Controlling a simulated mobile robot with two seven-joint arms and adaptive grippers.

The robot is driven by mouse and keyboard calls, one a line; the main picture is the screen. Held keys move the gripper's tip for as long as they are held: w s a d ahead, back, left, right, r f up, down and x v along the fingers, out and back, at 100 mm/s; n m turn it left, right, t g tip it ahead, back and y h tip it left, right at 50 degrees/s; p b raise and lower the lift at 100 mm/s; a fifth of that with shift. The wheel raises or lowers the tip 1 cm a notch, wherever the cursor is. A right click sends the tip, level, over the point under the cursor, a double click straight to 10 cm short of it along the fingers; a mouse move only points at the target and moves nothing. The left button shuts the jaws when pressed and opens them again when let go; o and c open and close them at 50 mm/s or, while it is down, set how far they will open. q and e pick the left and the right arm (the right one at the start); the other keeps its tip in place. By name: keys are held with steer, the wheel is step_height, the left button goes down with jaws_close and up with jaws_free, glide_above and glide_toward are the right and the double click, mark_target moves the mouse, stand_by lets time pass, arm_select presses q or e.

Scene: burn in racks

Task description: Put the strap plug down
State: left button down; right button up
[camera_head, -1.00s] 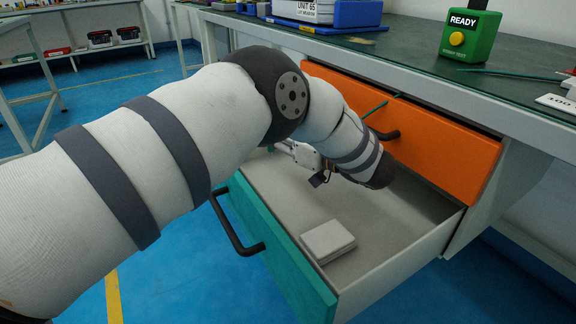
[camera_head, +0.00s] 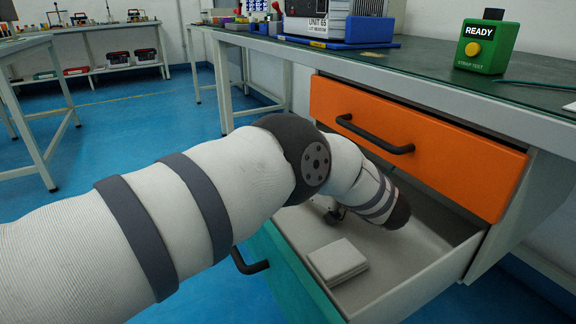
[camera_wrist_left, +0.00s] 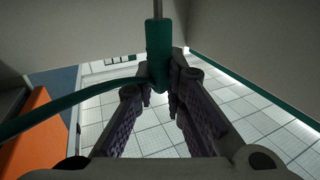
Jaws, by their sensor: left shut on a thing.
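The strap plug (camera_wrist_left: 158,45) is a green cylinder with a grey metal pin, seen in the left wrist view. A green cord (camera_wrist_left: 75,103) leaves it to the left. My left gripper (camera_wrist_left: 160,85) is shut on the plug, with the pin pointing away from the fingers. In the head view my left gripper (camera_head: 330,208) is low inside the open teal-fronted drawer (camera_head: 440,262), mostly hidden by my wrist. The plug cannot be made out there. My right gripper is not in view.
A pale stack of flat square pieces (camera_head: 338,260) lies in the drawer near its front. A closed orange drawer (camera_head: 420,145) sits above it. The green READY strap tester (camera_head: 486,42) and a blue tray (camera_head: 340,43) stand on the bench (camera_head: 420,62). The right drawer floor looks clear.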

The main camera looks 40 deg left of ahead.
arm_select(q)
steer(key=shift+f, duration=0.15)
steer(key=c, duration=1.7)
jaws_free()
steer(key=shift+s+f, duration=0.1)
steer(key=shift+o, duration=0.2)
steer(key=shift+r+p, duration=0.35)
steer(key=shift+r, duration=0.4)
steer(key=d, duration=0.6)
steer(key=shift+d+f+b, duration=0.2)
steer(key=shift+d+b, duration=0.15)
steer(key=shift+d, duration=0.05)
steer(key=shift+d+r, duration=0.1)
steer(key=shift+d, duration=0.3)
steer(key=shift+a, duration=0.1)
